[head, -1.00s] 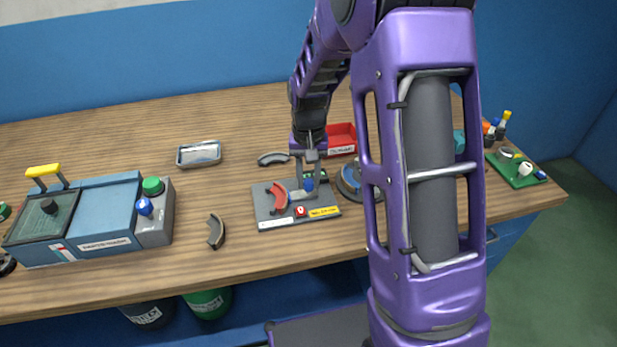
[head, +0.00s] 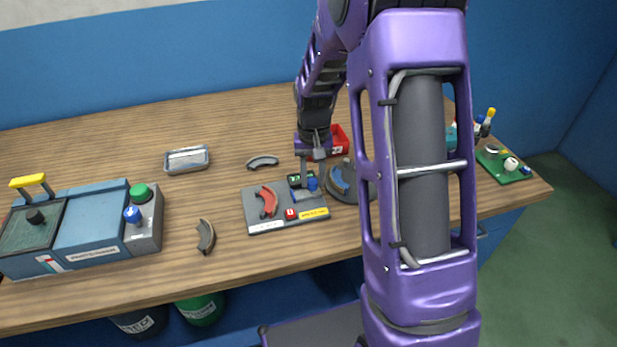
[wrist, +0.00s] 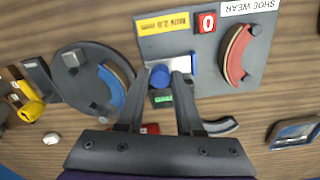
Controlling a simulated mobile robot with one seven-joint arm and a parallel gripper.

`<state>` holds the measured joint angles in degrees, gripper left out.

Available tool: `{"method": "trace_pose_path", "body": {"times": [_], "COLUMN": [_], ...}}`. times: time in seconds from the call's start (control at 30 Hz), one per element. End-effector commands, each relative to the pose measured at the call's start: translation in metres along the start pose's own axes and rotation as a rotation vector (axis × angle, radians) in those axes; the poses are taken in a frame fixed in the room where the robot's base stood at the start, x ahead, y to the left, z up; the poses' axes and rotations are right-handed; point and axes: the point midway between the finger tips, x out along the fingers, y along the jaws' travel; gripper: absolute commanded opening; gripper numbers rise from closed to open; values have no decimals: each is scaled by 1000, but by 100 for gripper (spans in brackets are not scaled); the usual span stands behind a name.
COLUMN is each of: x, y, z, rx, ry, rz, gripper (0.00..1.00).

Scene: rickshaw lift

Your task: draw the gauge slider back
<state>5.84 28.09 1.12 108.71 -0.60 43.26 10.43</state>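The gauge is a dark grey board (head: 262,203) on the bench, lettered "SHOE WEAR" in the wrist view (wrist: 268,70). A curved red shoe (head: 268,202) lies on it; it also shows in the wrist view (wrist: 237,55). The slider's blue knob (wrist: 159,76) is near the board's right end in the head view. My gripper (wrist: 163,72) points down over it, fingers apart, one on each side of the knob. I cannot tell whether either finger touches it. A pale strip and blue end piece (wrist: 194,64) sit beside the fingers. The head view partly hides the fingertips.
A round grey fixture with a blue curved shoe (wrist: 108,88) stands close beside the board. A red bin (head: 339,140) is behind. Loose dark shoes (head: 206,236) and a metal tray (head: 187,159) lie left.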

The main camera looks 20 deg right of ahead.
Motion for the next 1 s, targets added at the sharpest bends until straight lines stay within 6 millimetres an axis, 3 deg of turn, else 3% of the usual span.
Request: {"method": "trace_pose_path", "body": {"times": [0.03, 0.17, 0.57, 0.77, 1.0], "x": [-1, -1, -8, -46, -106], "y": [5, 4, 2, 2, 2], "z": [-2, -2, -1, -2, -2], "rx": [6, 6, 4, 4, 4], "ry": [5, 4, 4, 8, 8], "rz": [5, 4, 2, 2, 2], "gripper": [43, 64, 64, 64, 64]}}
